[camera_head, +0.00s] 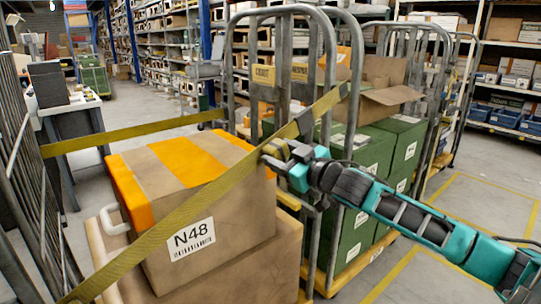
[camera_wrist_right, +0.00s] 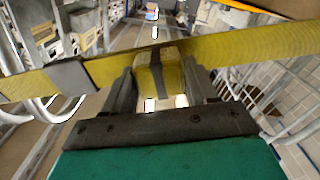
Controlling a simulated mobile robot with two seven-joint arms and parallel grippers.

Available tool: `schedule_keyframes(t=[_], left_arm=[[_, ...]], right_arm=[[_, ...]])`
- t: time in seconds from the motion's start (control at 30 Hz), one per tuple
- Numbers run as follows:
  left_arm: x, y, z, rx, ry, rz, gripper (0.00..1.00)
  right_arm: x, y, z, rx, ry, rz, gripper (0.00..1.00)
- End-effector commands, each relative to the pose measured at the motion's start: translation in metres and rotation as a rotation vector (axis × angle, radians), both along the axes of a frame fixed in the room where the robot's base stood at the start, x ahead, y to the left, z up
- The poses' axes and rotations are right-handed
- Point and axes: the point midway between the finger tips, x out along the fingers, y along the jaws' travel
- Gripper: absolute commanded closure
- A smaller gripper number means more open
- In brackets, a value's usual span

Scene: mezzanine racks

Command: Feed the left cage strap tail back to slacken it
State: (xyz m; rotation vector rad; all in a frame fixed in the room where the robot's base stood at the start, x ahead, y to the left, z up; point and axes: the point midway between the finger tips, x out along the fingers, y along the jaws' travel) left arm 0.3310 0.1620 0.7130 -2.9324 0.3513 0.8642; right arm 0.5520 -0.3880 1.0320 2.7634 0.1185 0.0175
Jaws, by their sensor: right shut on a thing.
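A yellow strap (camera_head: 190,212) runs diagonally from the lower left, across the front of the N48 box, up to the cage frame. A dark buckle (camera_head: 305,121) sits on it near its upper end. My right gripper (camera_head: 272,154) is at the strap just below the buckle. In the right wrist view the strap (camera_wrist_right: 255,47) crosses beyond the fingers, with a grey buckle (camera_wrist_right: 70,77) at left. My right gripper (camera_wrist_right: 160,90) is shut on a yellow strap tail (camera_wrist_right: 158,72) with a dark stripe. The tail's far end is hidden. My left gripper is out of view.
The N48 box (camera_head: 205,262) with orange tape stands on another carton. A second yellow strap (camera_head: 135,133) runs behind it. Grey cage tubes (camera_head: 333,60) and green crates (camera_head: 357,228) stand close to my right arm. Floor at the right is clear.

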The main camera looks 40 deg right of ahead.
Motion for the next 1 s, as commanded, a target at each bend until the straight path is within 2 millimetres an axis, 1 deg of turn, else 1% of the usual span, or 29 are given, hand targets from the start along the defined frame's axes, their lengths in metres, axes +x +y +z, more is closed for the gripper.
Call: schedule_keyframes(t=[0.03,0.1,0.2,0.4,0.57,0.6,0.77,0.8,1.0], left_arm=[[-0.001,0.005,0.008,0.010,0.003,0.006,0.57],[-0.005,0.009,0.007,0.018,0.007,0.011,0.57],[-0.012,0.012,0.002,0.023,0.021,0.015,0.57],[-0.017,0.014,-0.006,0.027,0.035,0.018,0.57],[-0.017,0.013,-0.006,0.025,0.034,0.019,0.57],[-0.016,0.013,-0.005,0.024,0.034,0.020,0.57],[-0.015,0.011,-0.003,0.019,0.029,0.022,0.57],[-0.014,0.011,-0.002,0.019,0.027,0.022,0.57],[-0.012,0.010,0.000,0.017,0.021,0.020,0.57]], right_arm=[[0.002,-0.016,0.013,-0.006,-0.001,-0.017,0.97],[0.003,-0.025,0.016,-0.006,-0.002,-0.017,0.97],[0.003,-0.034,0.018,-0.005,-0.003,-0.015,0.97],[0.003,-0.037,0.018,-0.005,-0.008,-0.014,0.97],[0.003,-0.038,0.018,-0.005,-0.009,-0.015,0.97],[0.003,-0.038,0.018,-0.005,-0.009,-0.016,0.38],[0.003,-0.036,0.018,-0.005,-0.008,-0.013,0.23],[0.003,-0.036,0.017,-0.004,-0.007,-0.012,0.21],[0.003,-0.034,0.016,-0.003,-0.005,-0.010,0.21]])
